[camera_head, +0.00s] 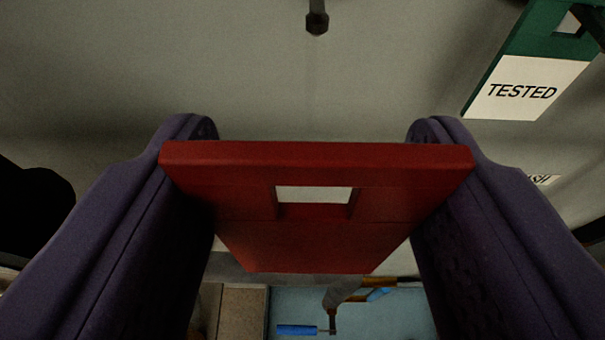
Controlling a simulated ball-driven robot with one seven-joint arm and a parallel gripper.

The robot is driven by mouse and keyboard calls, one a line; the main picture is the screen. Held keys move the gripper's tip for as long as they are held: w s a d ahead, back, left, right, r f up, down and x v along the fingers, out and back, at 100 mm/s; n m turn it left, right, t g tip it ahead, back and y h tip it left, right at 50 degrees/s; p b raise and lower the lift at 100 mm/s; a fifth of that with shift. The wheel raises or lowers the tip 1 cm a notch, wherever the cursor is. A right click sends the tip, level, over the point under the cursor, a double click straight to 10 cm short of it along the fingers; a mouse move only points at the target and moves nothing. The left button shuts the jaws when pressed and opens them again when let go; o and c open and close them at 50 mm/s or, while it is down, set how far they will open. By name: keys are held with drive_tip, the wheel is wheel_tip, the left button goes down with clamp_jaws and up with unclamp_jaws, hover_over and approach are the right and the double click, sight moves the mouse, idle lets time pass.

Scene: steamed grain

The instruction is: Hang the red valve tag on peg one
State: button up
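The red valve tag (315,240) is a flat red block with a rectangular slot through it, seen nearly from its edge. My gripper (315,158) has its two purple fingers on the tag's left and right ends, shut on it. The tag is held up in front of a grey-white wall panel. A dark peg (317,18) sticks out from the panel at the top centre, beyond the tag and apart from it. I cannot tell which number this peg has.
A green tag with a white "TESTED" label (520,90) hangs at the upper right. Another label (543,179), partly hidden, is below it. A blue surface (390,312) with a blue-handled tool (298,330) lies at the bottom. A dark rounded shape is at the left edge.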

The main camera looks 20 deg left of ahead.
sight(318, 29)
drive_tip(key=shift+w+a+f+p, duration=0.1)
drive_tip(key=shift+w+a+p, duration=0.35)
drive_tip(key=shift+w, duration=0.85)
drive_tip(key=shift+w+a+f+p, duration=0.1)
drive_tip(key=shift+w+a+p, duration=0.15)
drive_tip(key=shift+w+p, duration=0.7)
drive_tip(key=shift+w+a+f+p, duration=0.15)
drive_tip(key=shift+w+a, duration=0.2)
drive_tip(key=shift+w, duration=1.3)
drive_tip(key=shift+w+a+f+b, duration=0.15)
drive_tip(key=shift+w+f+b, duration=0.05)
drive_tip(key=shift+w+b, duration=0.3)
drive_tip(key=shift+w+a+b, duration=0.1)
drive_tip(key=shift+w+b, duration=0.15)
drive_tip(key=shift+b, duration=0.1)
drive_tip(key=shift+r, duration=0.1)
drive_tip(key=o, duration=1.1)
drive_tip(key=shift+o, duration=0.2)
